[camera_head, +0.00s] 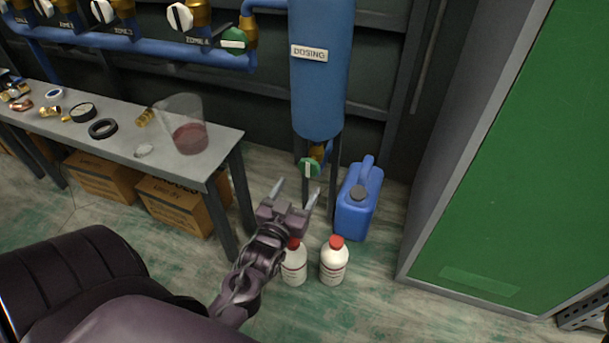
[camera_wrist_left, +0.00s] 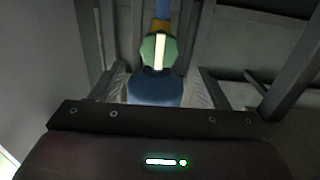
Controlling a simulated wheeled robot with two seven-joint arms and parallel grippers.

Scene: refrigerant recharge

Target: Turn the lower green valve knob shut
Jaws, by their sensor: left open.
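The lower green valve knob (camera_head: 309,168) with a white bar sits on a brass valve under the blue dosing tank (camera_head: 319,75). In the left wrist view the knob (camera_wrist_left: 158,49) is ahead, near the top middle, its white bar roughly upright. My left gripper (camera_head: 296,190) is open, its two fingers pointing up toward the knob from just below. The fingers (camera_wrist_left: 165,90) show on either side in the wrist view, with the knob beyond and between them, and nothing is held. I cannot tell the exact gap to the knob. My right gripper is not in view.
A blue jerrycan (camera_head: 357,205) stands right of the tank's legs. Two white bottles with red caps (camera_head: 334,262) stand on the floor near my left gripper. A grey bench (camera_head: 215,151) with a beaker is at left. An upper green knob (camera_head: 234,41) is on the pipe.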

